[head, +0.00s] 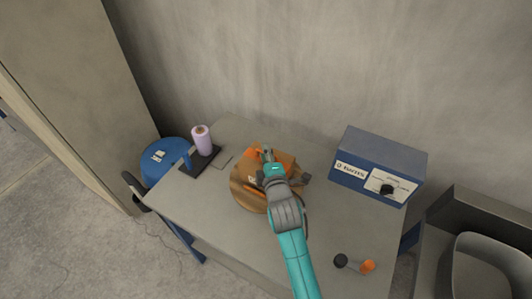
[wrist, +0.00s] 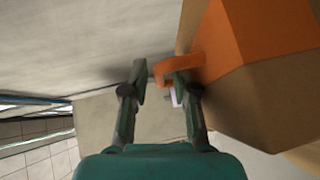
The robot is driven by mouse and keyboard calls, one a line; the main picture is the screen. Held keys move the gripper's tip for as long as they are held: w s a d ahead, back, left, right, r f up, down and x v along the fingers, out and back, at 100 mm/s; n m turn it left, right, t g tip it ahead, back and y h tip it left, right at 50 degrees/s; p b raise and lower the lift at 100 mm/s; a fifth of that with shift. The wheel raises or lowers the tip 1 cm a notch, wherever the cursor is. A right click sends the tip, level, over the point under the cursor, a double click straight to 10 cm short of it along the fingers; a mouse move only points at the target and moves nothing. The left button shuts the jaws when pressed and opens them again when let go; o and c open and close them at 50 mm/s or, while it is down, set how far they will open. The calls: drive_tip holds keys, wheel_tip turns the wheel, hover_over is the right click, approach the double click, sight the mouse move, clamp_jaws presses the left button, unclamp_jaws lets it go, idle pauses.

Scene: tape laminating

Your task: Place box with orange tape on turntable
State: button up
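The box with orange tape (head: 285,163) appears to be on the round wooden turntable (head: 240,194), mostly hidden behind my arm and gripper. In the wrist view the brown box (wrist: 235,105) fills the right side, with a wide orange band across it and an orange hooked piece sticking out to the left. My gripper (wrist: 162,82) has its fingers apart with no box between them. The right finger is right beside the orange hooked piece; I cannot tell whether they touch. In the head view my gripper (head: 267,153) is over the box's far side.
A blue-grey machine (head: 378,168) stands at the table's right. A pale purple roll (head: 202,140) stands on a dark plate at the left, near a blue round stool (head: 165,155). A black-and-orange item (head: 366,267) lies at the front right. The table's front left is clear.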

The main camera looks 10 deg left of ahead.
drive_tip(key=shift+r, duration=0.1)
drive_tip(key=v, duration=1.2)
drive_tip(key=s+d+f+m, duration=0.2)
drive_tip(key=s+d+m, duration=0.1)
drive_tip(key=s+d, duration=0.1)
drive_tip(key=s+d+f+m+h, duration=0.1)
drive_tip(key=s+d+f+m, duration=0.1)
drive_tip(key=s+d, duration=0.3)
drive_tip(key=s+d+f+m+h, duration=0.1)
drive_tip(key=s+d+f+m, duration=0.2)
drive_tip(key=s, duration=0.5)
drive_tip(key=shift+d+f+m, duration=0.15)
drive_tip(key=shift+d+f, duration=0.2)
drive_tip(key=shift+d, duration=0.25)
drive_tip(key=shift+d+f+m, duration=0.15)
drive_tip(key=shift+d+f, duration=0.2)
drive_tip(key=shift+d, duration=0.25)
drive_tip(key=s+d+r+m+h, duration=0.1)
drive_tip(key=s+d+m, duration=0.1)
drive_tip(key=s+m, duration=0.2)
drive_tip(key=s+d+r+m+h, duration=0.1)
drive_tip(key=s+d+r+m, duration=0.1)
drive_tip(key=s, duration=0.8)
drive_tip(key=s+d+r+m+h, duration=0.1)
drive_tip(key=s+d+r+m, duration=0.1)
drive_tip(key=s+d+m, duration=0.2)
drive_tip(key=s+m, duration=0.2)
drive_tip(key=s, duration=0.2)
drive_tip(key=shift+r+h, duration=0.2)
drive_tip(key=shift+h, duration=0.1)
